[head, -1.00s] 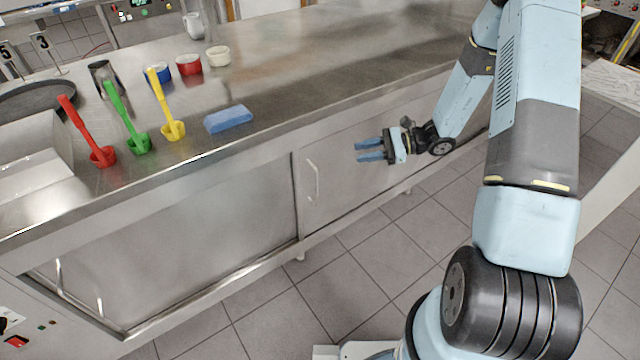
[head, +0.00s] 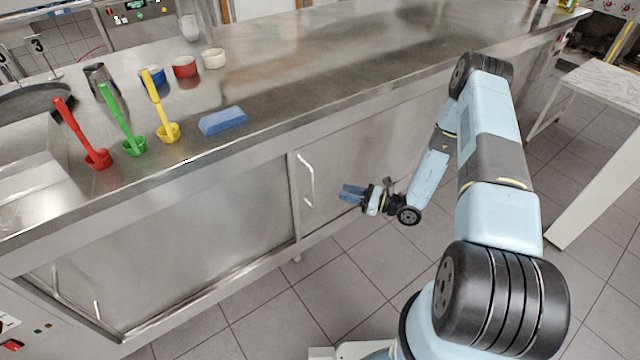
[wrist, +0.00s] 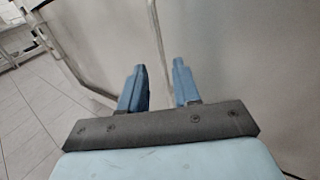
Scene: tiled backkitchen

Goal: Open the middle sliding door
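The middle sliding door (head: 370,148) is a flat steel panel under the counter, with a curved vertical bar handle (head: 307,180) near its left edge. The door's left edge lies beside the frame of the left steel panel, so it looks shut. My gripper (head: 343,193) is in front of this door, to the right of the handle and a little lower, with its blue fingers pointing left. The fingers stand apart and empty in the wrist view (wrist: 161,80), and do not touch the handle.
A left door panel (head: 200,230) has its own handle (head: 57,283) at lower left. A white-topped table (head: 600,90) is at right. The tiled floor in front is clear.

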